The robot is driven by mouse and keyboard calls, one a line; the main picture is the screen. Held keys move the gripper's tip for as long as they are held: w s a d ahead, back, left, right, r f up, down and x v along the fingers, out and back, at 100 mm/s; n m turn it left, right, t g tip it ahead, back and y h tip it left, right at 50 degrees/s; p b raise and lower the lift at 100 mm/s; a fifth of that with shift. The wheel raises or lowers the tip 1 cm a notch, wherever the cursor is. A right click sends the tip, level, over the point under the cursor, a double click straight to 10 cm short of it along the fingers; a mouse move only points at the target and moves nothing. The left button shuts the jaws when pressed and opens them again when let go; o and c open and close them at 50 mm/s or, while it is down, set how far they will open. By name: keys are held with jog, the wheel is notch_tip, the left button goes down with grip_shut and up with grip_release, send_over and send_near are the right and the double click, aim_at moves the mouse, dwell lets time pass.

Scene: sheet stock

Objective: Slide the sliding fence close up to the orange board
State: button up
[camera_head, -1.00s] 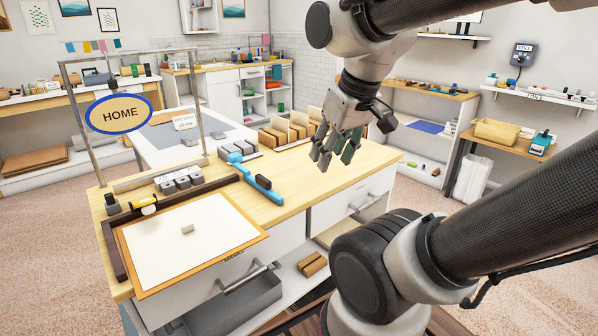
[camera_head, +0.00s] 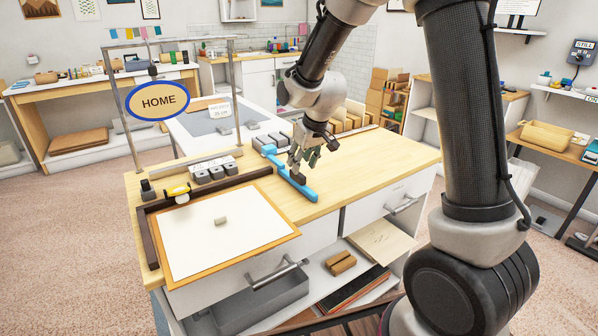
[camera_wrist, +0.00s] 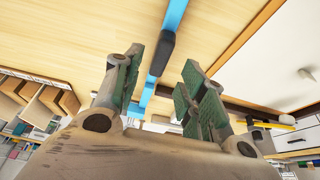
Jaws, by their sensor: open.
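The sliding fence is a blue bar (camera_head: 308,193) with a dark knob (camera_head: 298,178) on the wooden bench top. The orange board (camera_head: 186,278) lies to its left with a white sheet on it, and bare wood shows between them. My gripper (camera_head: 301,166) points down over the fence, close to the knob. In the wrist view, the fence (camera_wrist: 174,18) runs between my open fingers (camera_wrist: 162,62), with the knob (camera_wrist: 161,52) in the gap. I cannot tell whether a finger touches the knob. The fence's middle is partly hidden by the gripper in the head view.
A dark brown corner rail (camera_head: 150,240) borders the board's left and far sides. A small grey block (camera_head: 220,221) rests on the white sheet (camera_head: 240,240). Grey blocks (camera_head: 216,171) and a yellow-black item (camera_head: 177,190) stand behind. The bench right of the fence is clear (camera_head: 375,165).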

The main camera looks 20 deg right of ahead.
aim_at(290, 170)
jog(key=x, duration=0.5)
grip_shut()
